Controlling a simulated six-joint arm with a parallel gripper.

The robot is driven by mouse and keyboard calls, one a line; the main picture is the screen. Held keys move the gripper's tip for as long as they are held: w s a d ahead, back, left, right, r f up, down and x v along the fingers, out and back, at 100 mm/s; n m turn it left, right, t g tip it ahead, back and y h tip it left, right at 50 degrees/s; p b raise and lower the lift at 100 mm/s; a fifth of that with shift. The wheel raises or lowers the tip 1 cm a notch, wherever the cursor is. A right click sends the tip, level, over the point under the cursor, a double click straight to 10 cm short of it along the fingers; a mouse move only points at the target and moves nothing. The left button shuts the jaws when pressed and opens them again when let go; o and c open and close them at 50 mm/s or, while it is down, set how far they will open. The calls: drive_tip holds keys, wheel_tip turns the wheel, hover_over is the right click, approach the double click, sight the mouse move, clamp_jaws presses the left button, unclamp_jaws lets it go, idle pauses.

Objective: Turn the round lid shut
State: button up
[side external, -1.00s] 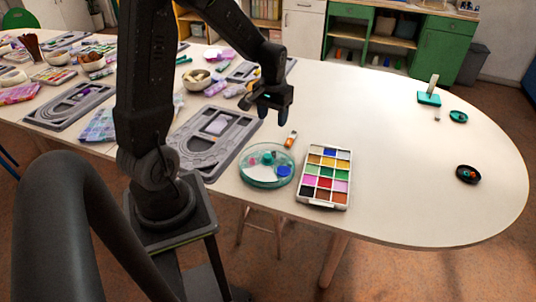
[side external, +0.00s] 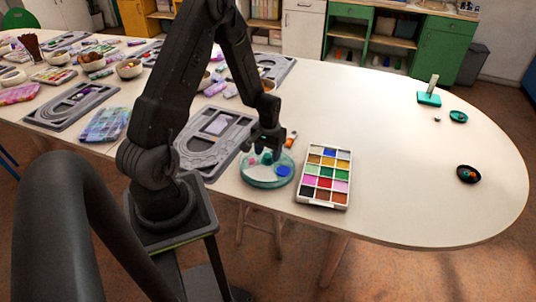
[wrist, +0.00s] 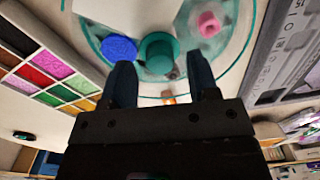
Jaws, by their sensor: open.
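The round lid (side external: 250,182) is clear with a teal rim and covers a round dish on the table edge. In the wrist view the lid (wrist: 98,50) fills the top. A teal knob (wrist: 158,54) shows on it, with a blue round piece (wrist: 118,48) and a pink piece (wrist: 208,25) either side. My gripper (side external: 266,150) is open, pointing down over the lid. In the wrist view the fingers of my gripper (wrist: 162,75) stand apart on either side of the knob. I cannot tell whether they touch it.
A paint-like bead box (side external: 324,177) with coloured compartments stands close right of the lid. A grey bead board (side external: 208,150) lies close left. A small orange-capped item (side external: 291,138) lies behind. The table's right half is mostly clear, with a black dish (side external: 468,174).

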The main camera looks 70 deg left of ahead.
drive_tip(key=shift+f, duration=0.6)
clamp_jaws()
